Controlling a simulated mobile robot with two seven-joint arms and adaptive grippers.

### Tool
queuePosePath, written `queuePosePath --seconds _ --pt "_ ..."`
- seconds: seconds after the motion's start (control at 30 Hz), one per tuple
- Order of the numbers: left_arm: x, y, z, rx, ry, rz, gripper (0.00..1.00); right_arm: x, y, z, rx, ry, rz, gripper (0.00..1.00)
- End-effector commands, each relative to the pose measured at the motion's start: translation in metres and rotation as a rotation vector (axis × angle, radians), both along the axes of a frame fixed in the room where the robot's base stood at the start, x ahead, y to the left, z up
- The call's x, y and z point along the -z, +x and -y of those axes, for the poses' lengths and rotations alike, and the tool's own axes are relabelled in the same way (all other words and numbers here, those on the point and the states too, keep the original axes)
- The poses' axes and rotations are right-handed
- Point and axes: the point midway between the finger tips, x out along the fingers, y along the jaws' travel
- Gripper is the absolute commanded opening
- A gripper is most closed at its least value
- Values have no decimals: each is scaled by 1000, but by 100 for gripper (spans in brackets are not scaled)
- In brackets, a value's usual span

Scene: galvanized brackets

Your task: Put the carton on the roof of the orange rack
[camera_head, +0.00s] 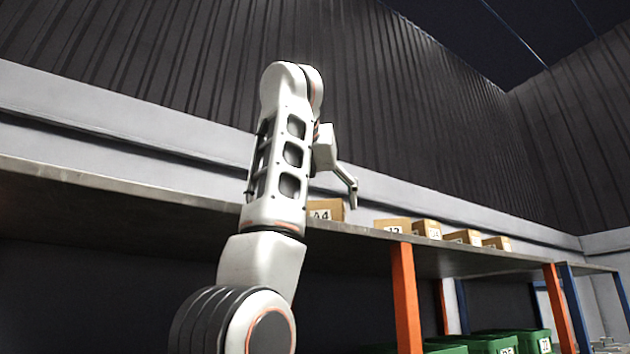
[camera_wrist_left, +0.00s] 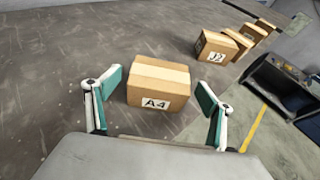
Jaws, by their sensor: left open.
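The carton marked A4 (camera_head: 326,210) stands upright on the grey roof (camera_head: 140,195) of the rack with orange posts (camera_head: 405,300). It also shows in the left wrist view (camera_wrist_left: 158,84), with a pale tape strip across its top. My left gripper (camera_head: 352,196) is above the roof beside the carton in the head view. In the wrist view my left gripper (camera_wrist_left: 159,82) is open, with one finger on each side of the carton and gaps between. The carton's lower part is hidden in the head view. My right gripper is not in view.
Several more cartons stand in a row farther along the roof, the nearest (camera_wrist_left: 215,47) apart from A4. Green bins (camera_head: 490,343) sit below. A blue-post rack (camera_head: 577,308) adjoins at right. The roof left of A4 is bare.

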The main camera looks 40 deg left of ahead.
Motion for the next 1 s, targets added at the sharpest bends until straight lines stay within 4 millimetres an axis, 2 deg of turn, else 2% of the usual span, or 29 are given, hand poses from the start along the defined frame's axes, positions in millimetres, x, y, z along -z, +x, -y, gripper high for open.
queuePosePath --seconds 0.2,0.43,0.63,1.0 --pt "-19 -40 17 1 0 4 82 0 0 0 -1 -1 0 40" --pt "-32 -71 30 2 0 2 82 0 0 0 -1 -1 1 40" --pt "-36 -81 33 1 0 0 82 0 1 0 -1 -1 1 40" --pt "-37 -82 34 0 1 1 82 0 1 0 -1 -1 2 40"
